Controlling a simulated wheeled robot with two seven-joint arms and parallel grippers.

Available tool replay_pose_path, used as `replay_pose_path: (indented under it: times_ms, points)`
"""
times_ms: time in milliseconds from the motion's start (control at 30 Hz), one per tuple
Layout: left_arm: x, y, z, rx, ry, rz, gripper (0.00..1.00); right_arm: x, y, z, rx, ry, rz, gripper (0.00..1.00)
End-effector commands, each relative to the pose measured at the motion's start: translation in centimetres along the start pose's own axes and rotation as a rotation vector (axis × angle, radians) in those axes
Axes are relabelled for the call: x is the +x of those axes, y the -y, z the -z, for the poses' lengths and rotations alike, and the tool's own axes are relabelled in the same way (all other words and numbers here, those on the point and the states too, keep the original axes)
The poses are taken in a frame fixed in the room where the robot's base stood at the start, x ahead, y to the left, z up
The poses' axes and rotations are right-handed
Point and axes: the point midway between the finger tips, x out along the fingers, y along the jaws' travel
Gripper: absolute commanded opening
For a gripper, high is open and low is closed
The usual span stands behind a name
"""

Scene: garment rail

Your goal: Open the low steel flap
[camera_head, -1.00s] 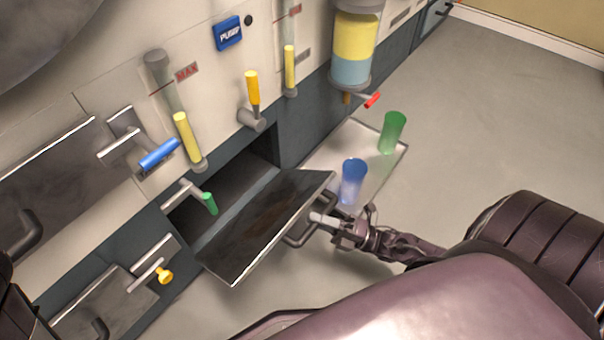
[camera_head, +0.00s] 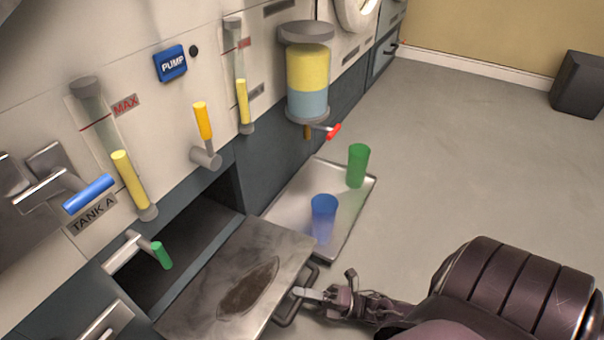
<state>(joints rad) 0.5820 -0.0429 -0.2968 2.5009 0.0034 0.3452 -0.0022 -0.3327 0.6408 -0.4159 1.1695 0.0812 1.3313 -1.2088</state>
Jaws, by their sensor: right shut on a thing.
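The low steel flap (camera_head: 215,270) is swung down from its dark opening (camera_head: 190,230) in the lower wall. It lies nearly flat, with its stained inner face up and a dark brown patch on it. The dark bar handle (camera_head: 312,276) is at its outer edge. My right gripper (camera_head: 300,293) is shut on the handle at that edge, coming in from the right. Its exact finger contact is small in the picture. My left gripper is not in view.
A steel tray (camera_head: 280,202) beside the flap holds a blue cup (camera_head: 323,218) and a green cup (camera_head: 358,165). A green-tipped lever (camera_head: 160,254) juts out by the opening. A red-handled tap (camera_head: 333,131) hangs above the tray.

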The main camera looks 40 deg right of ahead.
Motion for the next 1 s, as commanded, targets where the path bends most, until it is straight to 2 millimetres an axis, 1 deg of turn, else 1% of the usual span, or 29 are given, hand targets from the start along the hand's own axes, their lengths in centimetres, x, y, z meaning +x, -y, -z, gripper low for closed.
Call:
replay_pose_path:
  times_ms: [300,333,467,500,867,1000]
  points:
    - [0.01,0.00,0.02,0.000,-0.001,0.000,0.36,-0.13,0.03,0.02,0.004,-0.001,0.002,0.00]
    - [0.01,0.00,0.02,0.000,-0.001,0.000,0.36,-0.13,0.02,0.03,0.004,-0.001,0.002,0.20]
    - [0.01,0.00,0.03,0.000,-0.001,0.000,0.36,-0.10,0.01,0.02,0.002,-0.001,0.002,0.38]
    - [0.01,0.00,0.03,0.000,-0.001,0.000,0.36,-0.08,0.00,0.01,0.002,-0.001,0.001,0.39]
    - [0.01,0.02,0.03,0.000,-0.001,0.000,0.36,0.02,-0.07,-0.02,0.000,-0.001,-0.002,0.39]
    - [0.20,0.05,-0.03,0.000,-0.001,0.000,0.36,-0.57,-0.08,-0.05,0.000,0.000,0.000,0.39]
